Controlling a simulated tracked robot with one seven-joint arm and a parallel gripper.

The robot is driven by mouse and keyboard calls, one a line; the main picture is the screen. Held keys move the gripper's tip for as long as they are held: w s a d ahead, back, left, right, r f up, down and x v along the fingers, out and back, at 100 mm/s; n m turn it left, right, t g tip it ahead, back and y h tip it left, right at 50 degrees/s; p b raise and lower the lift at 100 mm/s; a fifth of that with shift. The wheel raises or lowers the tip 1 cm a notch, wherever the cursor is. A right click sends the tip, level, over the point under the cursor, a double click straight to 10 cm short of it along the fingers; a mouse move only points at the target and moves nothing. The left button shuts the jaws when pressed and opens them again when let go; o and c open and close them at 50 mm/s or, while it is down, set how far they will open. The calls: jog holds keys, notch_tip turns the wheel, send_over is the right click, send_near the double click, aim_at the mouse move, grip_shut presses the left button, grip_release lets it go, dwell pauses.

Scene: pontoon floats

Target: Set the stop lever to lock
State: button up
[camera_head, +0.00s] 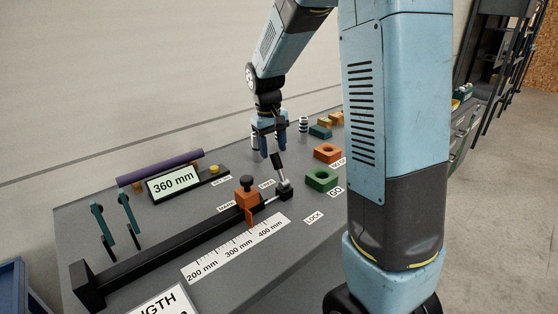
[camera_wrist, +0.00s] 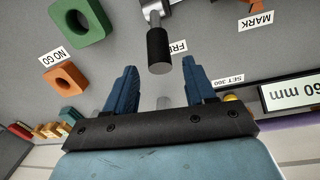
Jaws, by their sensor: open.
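The stop lever (camera_head: 277,161) has a black grip on a metal rod and stands on a black block (camera_head: 286,189) at the right end of the black rail. It tilts toward the back, on the FREE label's side. The LOCK label (camera_head: 314,217) lies on the bench in front of the block. My gripper (camera_head: 272,150) is open, pointing down just above the grip. In the wrist view the lever grip (camera_wrist: 159,50) appears centred between the blue fingertips of my gripper (camera_wrist: 159,72); contact cannot be told. The FREE label (camera_wrist: 178,46) is partly hidden behind the grip.
An orange slider (camera_head: 246,194) sits on the rail (camera_head: 170,245), left of the lever. Green (camera_head: 321,179) and orange (camera_head: 327,153) gauge blocks stand to the right. A 360 mm display (camera_head: 174,183) stands behind the rail. The bench around LOCK is clear.

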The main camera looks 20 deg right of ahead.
aim_at(275, 160)
jog(key=shift+d+f, duration=0.15)
jog(key=shift+f, duration=1.2)
jog(key=shift+d+f, duration=0.1)
jog(key=shift+f, duration=1.2)
grip_shut()
